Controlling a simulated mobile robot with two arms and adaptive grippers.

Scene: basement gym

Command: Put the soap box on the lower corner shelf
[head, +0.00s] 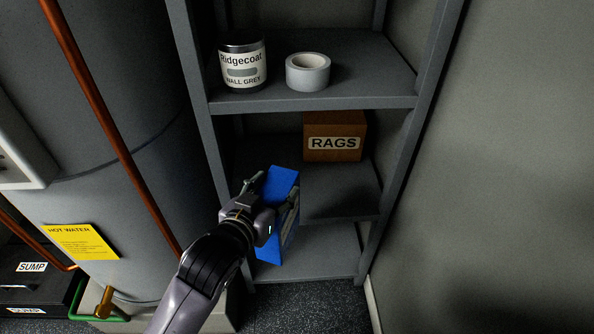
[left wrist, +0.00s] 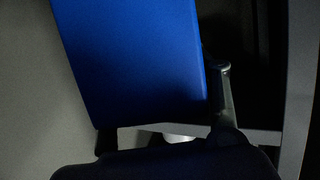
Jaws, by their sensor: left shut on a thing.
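The soap box looks like the blue box (head: 278,182) held in front of the shelf unit in the head view. My left gripper (head: 271,200) is shut on it, with a finger on either side. The box is tilted and large in the left wrist view (left wrist: 135,65), where one finger shows at its right edge. The grey corner shelf unit has a middle board (head: 345,195) with a rags box on it and a bottom board (head: 325,255) below. The held box hides the left part of both lower boards. I cannot tell whether it touches a board. My right gripper is not in view.
The brown rags box (head: 335,152) stands at the back of the middle board. A paint tin (head: 242,72) and a tape roll (head: 308,76) stand on the board above. A water tank (head: 90,110) with a copper pipe is at left. The middle board's front right is bare.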

